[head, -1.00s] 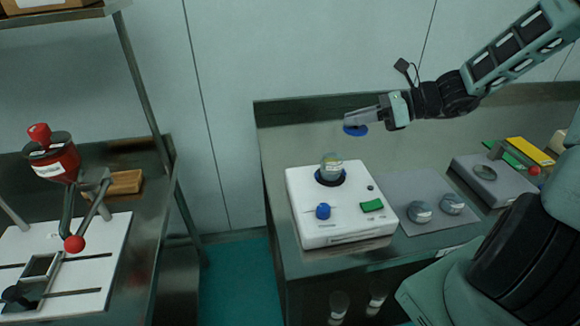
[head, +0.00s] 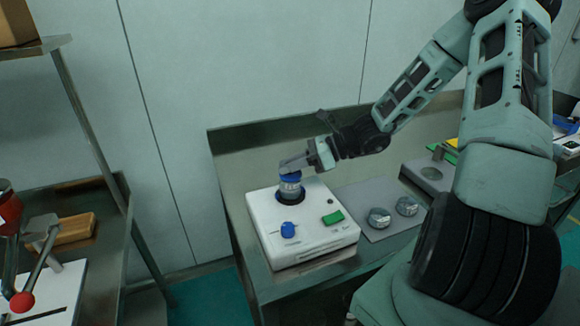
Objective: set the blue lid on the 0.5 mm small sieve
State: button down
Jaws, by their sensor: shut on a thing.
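The blue lid (head: 289,178) is at the top of the small sieve (head: 290,189), which stands upright in the dark round seat of the white shaker (head: 310,238). My gripper (head: 291,167) is shut on the lid from the right and partly covers it. The lid looks level and appears to touch the sieve's top, but I cannot tell whether it is fully seated. The sieve's size marking is too small to read.
Two round metal sieves (head: 379,217) lie on a grey mat (head: 360,200) to the right. A shelf post (head: 95,130) stands at the left.

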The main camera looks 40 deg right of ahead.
jog(key=shift+f, duration=0.25)
jog(key=shift+f, duration=0.15)
jog(key=c, duration=1.2)
grip_release()
jog(key=shift+c, duration=0.2)
jog(key=shift+r, duration=0.2)
